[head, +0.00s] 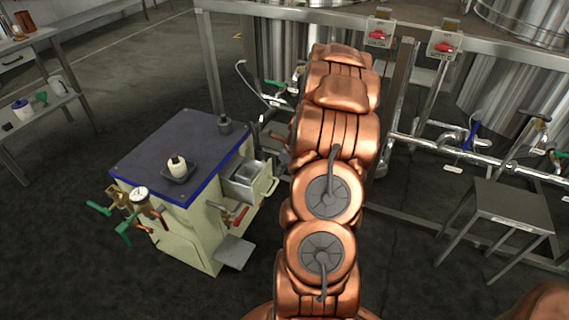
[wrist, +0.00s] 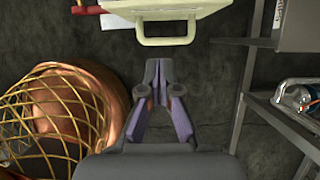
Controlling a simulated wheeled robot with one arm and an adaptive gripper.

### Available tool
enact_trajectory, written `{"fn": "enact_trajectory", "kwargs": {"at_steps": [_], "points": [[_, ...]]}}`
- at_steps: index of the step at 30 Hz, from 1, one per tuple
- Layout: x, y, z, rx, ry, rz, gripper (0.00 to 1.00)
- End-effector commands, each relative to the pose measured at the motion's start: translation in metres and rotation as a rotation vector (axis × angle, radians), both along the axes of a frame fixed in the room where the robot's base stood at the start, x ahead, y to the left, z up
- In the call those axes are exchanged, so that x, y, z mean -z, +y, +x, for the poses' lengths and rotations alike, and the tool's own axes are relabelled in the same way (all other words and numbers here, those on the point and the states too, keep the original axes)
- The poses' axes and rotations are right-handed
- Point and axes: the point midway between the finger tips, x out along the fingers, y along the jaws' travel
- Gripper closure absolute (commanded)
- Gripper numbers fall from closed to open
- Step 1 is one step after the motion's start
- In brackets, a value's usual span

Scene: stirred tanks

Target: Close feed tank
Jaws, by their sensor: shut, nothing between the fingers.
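Large steel tanks (head: 282,50) stand at the back behind a metal frame; which one is the feed tank I cannot tell. A cream cabinet (head: 185,235) with a dark, blue-edged top has a steel-lined drawer (head: 250,182) standing out from its right side. A pale panel with a loop handle (wrist: 165,40), apparently the drawer front, shows in the wrist view. My gripper (wrist: 159,68) is shut and empty, its tips just below that handle in the picture and seemingly apart from it. My arm hides the gripper in the head view.
A red-handled valve (head: 240,213) sits below the drawer. Green-handled valves and a gauge (head: 139,195) stick out at the cabinet's left. Pipes with a blue-handled valve (head: 472,135) and a small metal table (head: 512,205) stand right. Dark floor is clear in front.

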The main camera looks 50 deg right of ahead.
Motion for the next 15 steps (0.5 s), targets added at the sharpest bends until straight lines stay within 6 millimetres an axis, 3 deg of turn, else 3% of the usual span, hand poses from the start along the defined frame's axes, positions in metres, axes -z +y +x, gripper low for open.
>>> {"fn": "enact_trajectory", "kwargs": {"at_steps": [6,15], "points": [[0.032,0.004,0.014,-0.001,0.000,-0.001,1.00],[0.029,0.013,0.046,0.000,0.000,-0.003,1.00]]}}
